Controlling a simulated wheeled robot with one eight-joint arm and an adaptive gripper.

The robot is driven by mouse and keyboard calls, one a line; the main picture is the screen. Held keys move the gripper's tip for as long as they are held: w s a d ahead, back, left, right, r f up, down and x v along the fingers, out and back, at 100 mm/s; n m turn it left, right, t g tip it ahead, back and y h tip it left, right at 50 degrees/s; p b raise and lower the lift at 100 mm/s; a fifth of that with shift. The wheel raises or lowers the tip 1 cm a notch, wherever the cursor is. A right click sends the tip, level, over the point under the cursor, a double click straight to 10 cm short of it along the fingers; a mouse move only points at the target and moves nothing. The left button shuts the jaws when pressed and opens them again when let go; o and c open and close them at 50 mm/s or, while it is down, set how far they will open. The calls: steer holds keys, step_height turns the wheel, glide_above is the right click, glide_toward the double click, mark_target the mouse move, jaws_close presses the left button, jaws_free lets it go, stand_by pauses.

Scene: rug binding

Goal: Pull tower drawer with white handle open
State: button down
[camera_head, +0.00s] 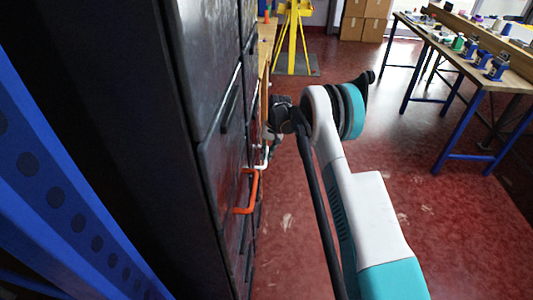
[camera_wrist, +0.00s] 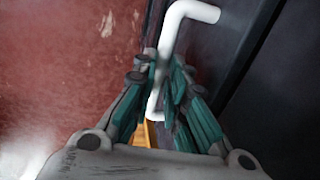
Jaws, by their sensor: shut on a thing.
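The dark tower (camera_head: 185,120) stands at the left in the head view, its drawer fronts facing right. The white handle (camera_head: 264,158) shows just below my gripper (camera_head: 272,132), which is partly hidden by its own wrist. In the wrist view the white bar handle (camera_wrist: 172,30) runs down from the dark drawer front (camera_wrist: 225,45) between the fingers. My gripper (camera_wrist: 160,72) is shut on this handle, with teal-padded fingers on either side. How far the drawer stands out cannot be told.
An orange handle (camera_head: 247,192) sits on the tower nearer the camera. A blue perforated post (camera_head: 60,190) is at the far left. The red floor (camera_head: 300,240) beside the tower is clear. A yellow stand (camera_head: 292,40), cardboard boxes (camera_head: 365,18) and a blue-legged workbench (camera_head: 490,70) are farther off.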

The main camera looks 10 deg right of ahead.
steer(key=s+d, duration=0.3)
steer(key=d, duration=0.7)
steer(key=s+d, duration=0.3)
steer(key=d, duration=0.7)
steer(key=shift+s+d+p, duration=0.25)
steer(key=shift+s+p, duration=0.1)
steer(key=shift+p, duration=0.1)
steer(key=c, duration=1.6)
jaws_free()
step_height(320, 180, up, 12)
steer(key=d, duration=0.2)
steer(key=shift+s, duration=0.35)
steer(key=shift+d+f, duration=0.1)
steer(key=shift+f, duration=0.05)
